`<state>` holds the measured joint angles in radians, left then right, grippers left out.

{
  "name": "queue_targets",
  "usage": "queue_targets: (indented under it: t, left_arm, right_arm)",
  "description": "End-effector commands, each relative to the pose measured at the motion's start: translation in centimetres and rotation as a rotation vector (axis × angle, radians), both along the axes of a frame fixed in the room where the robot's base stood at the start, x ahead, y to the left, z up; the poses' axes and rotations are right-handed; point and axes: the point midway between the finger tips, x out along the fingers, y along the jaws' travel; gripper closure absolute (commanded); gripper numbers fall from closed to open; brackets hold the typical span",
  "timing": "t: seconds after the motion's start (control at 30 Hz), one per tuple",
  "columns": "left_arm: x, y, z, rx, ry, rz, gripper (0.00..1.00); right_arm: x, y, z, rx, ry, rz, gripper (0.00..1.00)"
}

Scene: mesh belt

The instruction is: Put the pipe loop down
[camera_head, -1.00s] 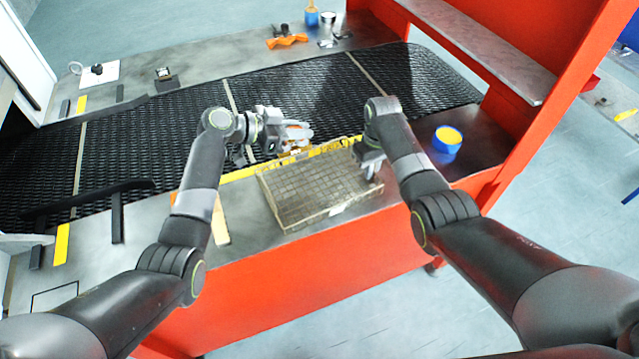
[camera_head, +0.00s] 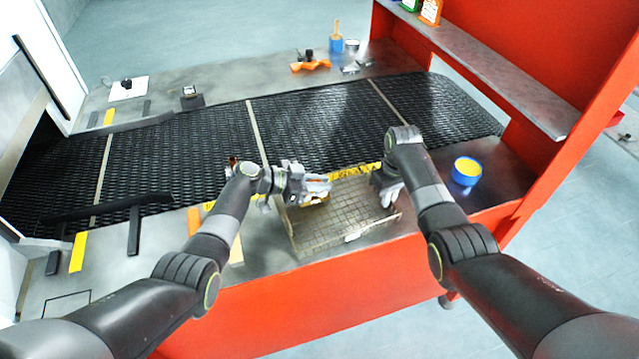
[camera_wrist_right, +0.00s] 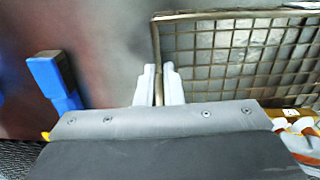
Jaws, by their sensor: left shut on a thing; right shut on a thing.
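A wire mesh basket (camera_head: 298,242) lies on the near metal ledge; its rim also shows in the right wrist view (camera_wrist_right: 230,14). My right gripper (camera_head: 388,194) is shut on the basket's side rim, a thin rod between its fingers in the wrist view (camera_wrist_right: 158,82). My left gripper (camera_head: 322,187) is shut above the far left part of the basket. The pipe loop (camera_head: 317,201) shows only as a small orange-brown piece under its fingers; the rest is hidden. I cannot tell whether it touches the basket.
The black mesh belt (camera_head: 315,115) runs behind the basket. A blue tub with yellow contents (camera_head: 466,171) stands right of my right gripper. A red post and shelf (camera_head: 480,60) rise at the right. An orange part (camera_head: 310,65) lies on the far ledge.

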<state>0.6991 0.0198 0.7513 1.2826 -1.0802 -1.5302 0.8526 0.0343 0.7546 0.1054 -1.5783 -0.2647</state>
Motion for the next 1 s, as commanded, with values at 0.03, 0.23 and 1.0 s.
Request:
queue_targets:
  t: [0.03, 0.23, 1.0]
  left_arm:
    - [0.07, -0.07, -0.06, -0.001, -0.002, -0.001, 1.0]
    - [0.04, -0.05, -0.24, -0.001, -0.003, -0.001, 1.0]
    - [-0.05, 0.15, -0.36, 0.001, -0.001, 0.001, 0.64]
  right_arm:
    - [-0.01, 0.02, 0.0, 0.0, 0.0, 0.0, 1.0]
    - [-0.01, 0.03, 0.0, 0.0, 0.0, 0.0, 1.0]
    - [0.0, 0.03, 0.0, 0.001, 0.0, 0.0, 1.0]
